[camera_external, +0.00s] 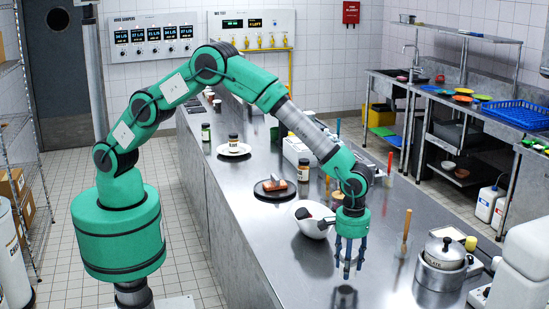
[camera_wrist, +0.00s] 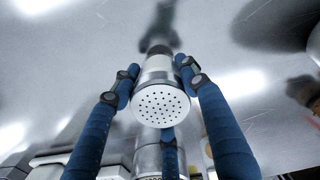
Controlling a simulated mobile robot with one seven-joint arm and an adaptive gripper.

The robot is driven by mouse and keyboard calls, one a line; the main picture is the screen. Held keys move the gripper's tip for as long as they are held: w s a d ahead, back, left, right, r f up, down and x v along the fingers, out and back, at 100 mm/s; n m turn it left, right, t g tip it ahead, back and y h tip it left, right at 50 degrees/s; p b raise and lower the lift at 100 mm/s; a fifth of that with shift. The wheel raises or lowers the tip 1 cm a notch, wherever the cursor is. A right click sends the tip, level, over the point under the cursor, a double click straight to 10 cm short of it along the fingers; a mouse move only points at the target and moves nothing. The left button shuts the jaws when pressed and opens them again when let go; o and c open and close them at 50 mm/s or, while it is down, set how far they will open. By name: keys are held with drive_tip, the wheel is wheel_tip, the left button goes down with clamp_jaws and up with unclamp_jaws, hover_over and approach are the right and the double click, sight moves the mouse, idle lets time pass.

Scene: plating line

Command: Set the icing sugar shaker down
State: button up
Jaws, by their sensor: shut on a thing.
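The icing sugar shaker is a metal cylinder with a round perforated lid; the shaker (camera_wrist: 160,104) shows in the wrist view between my blue fingers, its lid towards the camera. My gripper (camera_external: 348,266) is shut on it, with fingers on both sides and one below in the wrist view. In the external view my gripper points down over the front part of the steel counter (camera_external: 290,268), and its fingers mostly hide the shaker. A dark reflection lies on the counter just below the fingertips, with a gap visible. The shaker's base is not clearly seen.
A white bowl (camera_external: 309,228) stands left behind my gripper. A lidded steel pot (camera_external: 442,270) and a wooden-handled tool (camera_external: 406,232) are to the right. A dark plate with a brown piece (camera_external: 262,194) and a white plate (camera_external: 234,153) are farther back. The counter's front left is clear.

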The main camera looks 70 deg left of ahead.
drive_tip(key=shift+f, duration=1.2)
drive_tip(key=shift+f, duration=0.15)
drive_tip(key=o, duration=1.3)
wheel_tip(320, 180, up, 12)
drive_tip(key=shift+r+p, duration=0.15)
drive_tip(key=shift+p, duration=0.2)
drive_tip(key=shift+a+r, duration=0.1)
